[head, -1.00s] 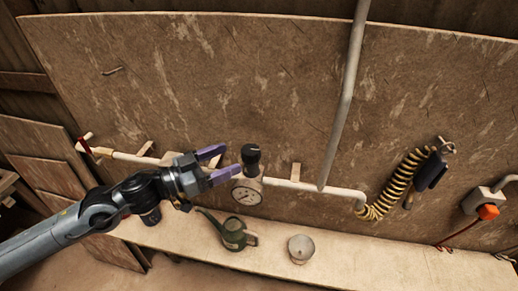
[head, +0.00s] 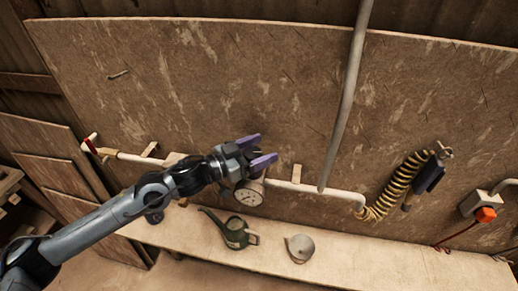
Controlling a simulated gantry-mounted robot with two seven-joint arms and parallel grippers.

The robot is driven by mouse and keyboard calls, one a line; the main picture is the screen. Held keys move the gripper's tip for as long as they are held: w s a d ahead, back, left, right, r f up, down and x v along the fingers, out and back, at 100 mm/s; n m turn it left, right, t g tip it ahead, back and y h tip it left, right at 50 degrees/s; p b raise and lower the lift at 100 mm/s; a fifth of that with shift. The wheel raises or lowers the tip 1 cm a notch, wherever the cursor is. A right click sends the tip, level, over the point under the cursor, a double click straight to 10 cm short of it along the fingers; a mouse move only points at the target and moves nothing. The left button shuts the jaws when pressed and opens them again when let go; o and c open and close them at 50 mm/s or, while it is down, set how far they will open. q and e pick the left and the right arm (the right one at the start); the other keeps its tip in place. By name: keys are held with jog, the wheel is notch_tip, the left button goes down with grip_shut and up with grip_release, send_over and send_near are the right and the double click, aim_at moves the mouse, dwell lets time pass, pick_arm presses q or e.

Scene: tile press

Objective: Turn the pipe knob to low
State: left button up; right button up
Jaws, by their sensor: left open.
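My left gripper (head: 267,147) is open, with its two purple fingers in front of the board where the pipe runs. The black knob above the gauge is hidden behind the gripper, so I cannot tell whether it sits between the fingers or what setting it has. The round white-faced pressure gauge (head: 249,194) shows just below the gripper. The pale pipe (head: 315,189) runs along the board to both sides of it. My right gripper is not in view.
A yellow-black coiled hose (head: 398,187) hangs at the right. A vertical pipe (head: 347,95) rises right of the gripper.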

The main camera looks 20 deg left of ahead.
pick_arm(q)
jog(key=c, duration=1)
jog(key=shift+o, duration=0.2)
jog(key=shift+n+t+y, duration=0.3)
jog(key=shift+y, duration=0.1)
